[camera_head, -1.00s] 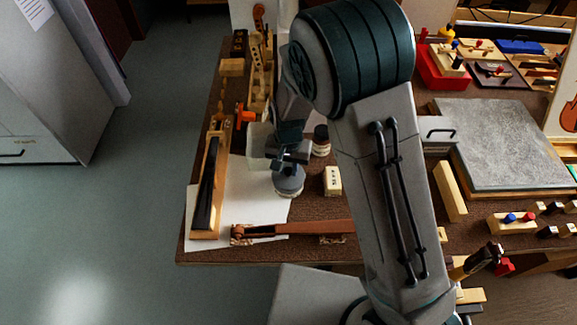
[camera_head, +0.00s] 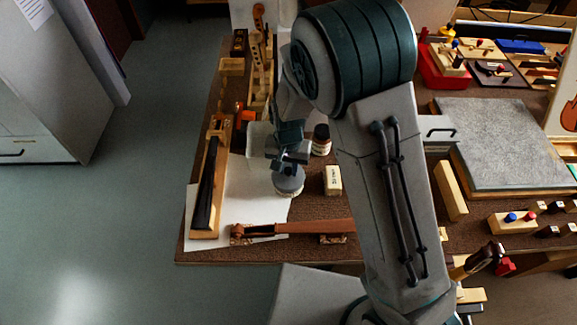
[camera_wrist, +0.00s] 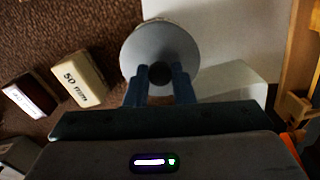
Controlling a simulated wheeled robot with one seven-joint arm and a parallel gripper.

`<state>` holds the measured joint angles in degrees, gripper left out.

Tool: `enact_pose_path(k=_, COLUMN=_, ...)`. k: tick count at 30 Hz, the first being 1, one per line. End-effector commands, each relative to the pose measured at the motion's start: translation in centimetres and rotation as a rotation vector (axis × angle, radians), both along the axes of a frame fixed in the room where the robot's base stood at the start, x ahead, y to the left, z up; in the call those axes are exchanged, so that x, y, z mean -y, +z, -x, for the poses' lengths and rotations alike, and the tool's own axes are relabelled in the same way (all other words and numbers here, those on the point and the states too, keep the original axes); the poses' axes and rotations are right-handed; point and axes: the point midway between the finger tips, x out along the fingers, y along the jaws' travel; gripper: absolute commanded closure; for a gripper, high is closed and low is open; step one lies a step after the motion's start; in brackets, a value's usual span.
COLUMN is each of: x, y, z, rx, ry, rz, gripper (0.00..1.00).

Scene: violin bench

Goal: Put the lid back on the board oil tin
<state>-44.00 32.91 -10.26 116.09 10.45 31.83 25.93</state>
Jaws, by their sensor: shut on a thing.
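A round grey lid (camera_wrist: 185,48) with a dark knob (camera_wrist: 160,72) fills the upper middle of the wrist view. My gripper (camera_wrist: 160,82) is shut on the knob, one blue-grey finger on each side. In the head view, my gripper (camera_head: 287,168) points down over the grey lid (camera_head: 288,181). The pale side of the board oil tin (camera_head: 288,195) shows just under the lid, beside the white sheet's right edge. The lid hides the tin's opening, and I cannot tell whether lid and rim touch.
A violin neck (camera_head: 300,228) lies in front. The white sheet (camera_head: 245,200) has bare room.

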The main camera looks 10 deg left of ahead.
Motion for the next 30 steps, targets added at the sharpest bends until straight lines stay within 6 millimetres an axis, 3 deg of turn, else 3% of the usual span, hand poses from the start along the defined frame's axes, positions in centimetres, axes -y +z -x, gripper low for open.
enact_pose_path(k=8, x=-0.01, y=0.01, z=-0.01, rx=0.0, ry=0.0, rz=0.0, gripper=1.0)
enact_pose_path(k=9, x=-0.01, y=0.01, z=-0.01, rx=0.0, ry=0.0, rz=0.0, gripper=0.75)
enact_pose_path(k=12, x=-0.01, y=0.01, z=-0.01, rx=0.0, ry=0.0, rz=0.0, gripper=0.53)
enact_pose_path(k=17, x=-0.01, y=0.01, z=-0.01, rx=0.0, ry=0.0, rz=0.0, gripper=0.53)
enact_pose_path(k=18, x=0.0, y=0.0, z=-0.01, rx=0.0, ry=0.0, rz=0.0, gripper=0.5)
enact_pose_path(k=20, x=0.0, y=0.0, z=-0.01, rx=0.0, ry=0.0, rz=0.0, gripper=0.33)
enact_pose_path(k=21, x=0.0, y=0.0, z=-0.01, rx=0.0, ry=0.0, rz=0.0, gripper=0.31)
enact_pose_path(k=30, x=-0.01, y=0.12, z=-0.01, rx=0.0, ry=0.0, rz=0.0, gripper=0.31)
